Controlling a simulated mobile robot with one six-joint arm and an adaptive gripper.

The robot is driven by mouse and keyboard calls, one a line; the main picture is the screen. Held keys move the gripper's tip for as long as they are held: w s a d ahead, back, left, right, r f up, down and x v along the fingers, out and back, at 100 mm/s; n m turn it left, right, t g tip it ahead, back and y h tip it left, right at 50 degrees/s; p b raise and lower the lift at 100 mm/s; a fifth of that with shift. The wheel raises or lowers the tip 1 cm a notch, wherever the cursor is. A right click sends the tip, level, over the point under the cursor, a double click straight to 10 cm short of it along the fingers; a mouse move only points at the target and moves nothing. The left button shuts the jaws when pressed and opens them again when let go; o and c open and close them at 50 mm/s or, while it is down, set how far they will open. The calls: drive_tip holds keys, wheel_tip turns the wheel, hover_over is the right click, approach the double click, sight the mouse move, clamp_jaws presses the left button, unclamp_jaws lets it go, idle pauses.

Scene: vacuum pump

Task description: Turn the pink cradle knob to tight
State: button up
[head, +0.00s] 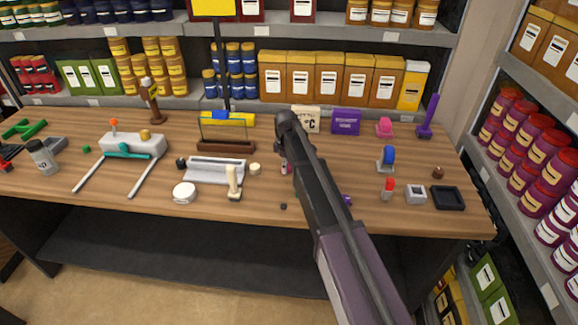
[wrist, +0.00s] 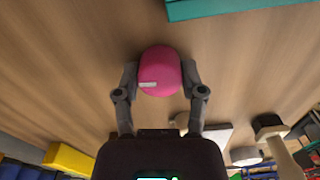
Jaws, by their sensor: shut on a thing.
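A pink rounded knob (wrist: 160,70) with a pale pink mark shows in the wrist view. My gripper (wrist: 160,75) is shut on it, one finger against each side. Its mark lies toward the lower left of its face. In the head view only a sliver of pink (head: 284,167) shows beside my arm, which hides my fingertips and most of what they hold. The cradle under the knob cannot be made out, and I see no readable tight marking.
A white-grey tray (head: 215,172) and a cream-handled tool (head: 234,182) stand left of my arm. A purple box (head: 346,122), a small pink object (head: 384,127) and a blue-wheeled item (head: 387,158) stand to its right. Shelves of goods line the back and right.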

drive_tip(key=shift+d, duration=0.5)
drive_tip(key=shift+a, duration=0.4)
drive_tip(key=shift+a+m, duration=0.1)
drive_tip(key=shift+m, duration=0.3)
drive_tip(key=m, duration=0.4)
drive_tip(key=shift+w+a, duration=0.1)
drive_tip(key=shift+a, duration=0.05)
drive_tip(key=m, duration=0.3)
drive_tip(key=shift+m, duration=0.3)
drive_tip(key=m, duration=0.4)
drive_tip(key=shift+m, duration=1.9)
